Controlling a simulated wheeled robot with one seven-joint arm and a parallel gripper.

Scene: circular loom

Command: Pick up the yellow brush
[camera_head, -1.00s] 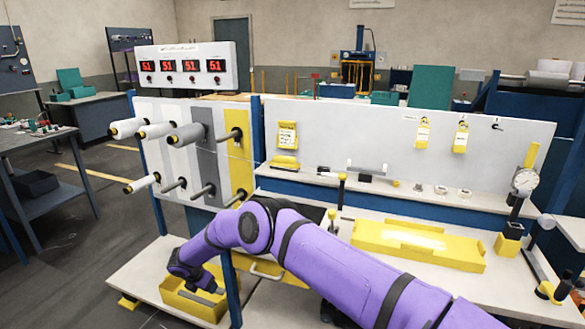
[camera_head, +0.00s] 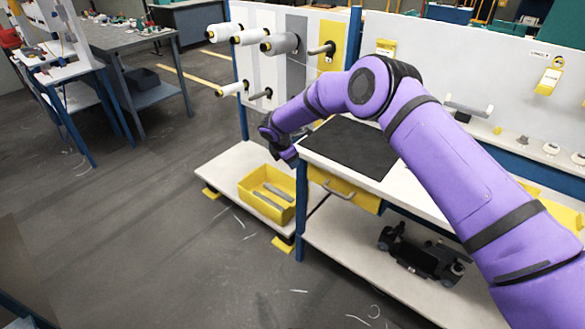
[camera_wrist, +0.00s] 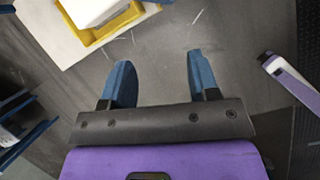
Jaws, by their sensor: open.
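I cannot make out a yellow brush for certain in either current view. My purple arm hides part of the bench and its back ledge in the head view. My gripper (camera_head: 287,153) is at the end of the arm, near the bench's left corner and above the yellow bin; its fingers are hard to see there. In the wrist view my gripper (camera_wrist: 160,82) shows two blue fingers spread apart, with nothing between them but grey floor beyond.
A yellow bin (camera_head: 288,213) with grey tools stands on a low white shelf (camera_head: 215,167). A black mat (camera_head: 349,148) covers the bench corner. Spools (camera_head: 222,33) stick out from the panel. A dark machine (camera_head: 425,258) sits on the lower shelf. Floor at left is open.

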